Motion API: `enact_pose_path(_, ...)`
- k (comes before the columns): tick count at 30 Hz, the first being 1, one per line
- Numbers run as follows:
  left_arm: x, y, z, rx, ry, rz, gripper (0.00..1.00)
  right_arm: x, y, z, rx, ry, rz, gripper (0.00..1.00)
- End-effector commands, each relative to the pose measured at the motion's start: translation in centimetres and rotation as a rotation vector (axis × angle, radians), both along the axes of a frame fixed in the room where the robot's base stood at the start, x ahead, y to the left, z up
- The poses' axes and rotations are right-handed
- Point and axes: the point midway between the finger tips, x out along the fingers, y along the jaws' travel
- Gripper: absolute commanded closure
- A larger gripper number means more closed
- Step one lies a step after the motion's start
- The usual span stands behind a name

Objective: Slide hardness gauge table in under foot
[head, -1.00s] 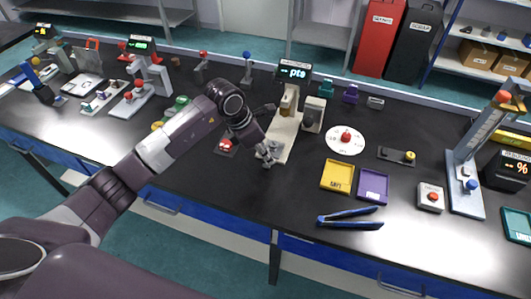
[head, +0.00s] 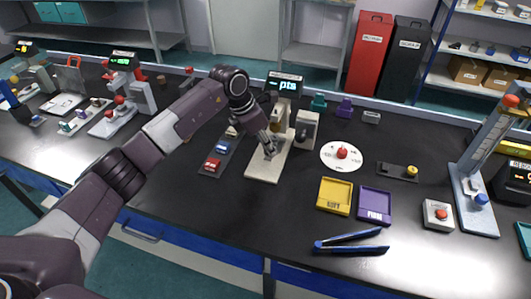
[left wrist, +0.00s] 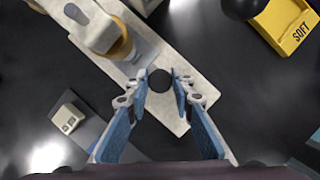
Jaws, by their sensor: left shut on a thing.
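The hardness gauge (head: 284,109) stands on a long pale base (head: 262,169), with a lit display reading "pts" on top. In the left wrist view, its pale head and tan ring-shaped foot (left wrist: 122,42) are at upper left above the base (left wrist: 172,112). A grey piece, perhaps the gauge table (left wrist: 147,54), shows just beside the foot. My left gripper (head: 270,150) is low over the front part of the base. In the left wrist view, its fingers (left wrist: 160,84) are closed around a small dark round piece, perhaps the table's knob. My right gripper is not in view.
Right of the gauge are a white dial disc (head: 341,156), a yellow tray (head: 334,196), a purple tray (head: 374,205) and blue tweezers (head: 351,242). A grey strip with red and blue pieces (head: 217,155) lies left of the base. A beige block (head: 306,130) stands beside the gauge.

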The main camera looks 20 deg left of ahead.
Motion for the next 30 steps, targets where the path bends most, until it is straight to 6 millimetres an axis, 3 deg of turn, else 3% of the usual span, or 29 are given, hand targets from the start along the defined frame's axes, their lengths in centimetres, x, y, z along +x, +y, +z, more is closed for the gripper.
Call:
enact_pose_path(7, 0.5, 0.2, 0.7, -0.002, -0.017, 0.005, 1.0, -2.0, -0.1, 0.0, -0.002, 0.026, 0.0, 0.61)
enact_pose_path(8, 0.5, 0.2, 0.7, -0.002, -0.017, 0.006, 0.75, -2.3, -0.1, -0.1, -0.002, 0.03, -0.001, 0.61)
enact_pose_path(12, 0.4, 0.2, 0.6, -0.002, -0.014, 0.006, 0.6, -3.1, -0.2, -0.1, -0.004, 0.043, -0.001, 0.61)
enact_pose_path(23, 0.1, 0.3, 0.9, -0.001, -0.009, 0.002, 0.6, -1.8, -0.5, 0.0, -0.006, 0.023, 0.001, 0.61)
enact_pose_path(30, -0.9, 1.6, 4.8, 0.0, -0.012, 0.004, 0.6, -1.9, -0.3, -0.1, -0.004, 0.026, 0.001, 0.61)
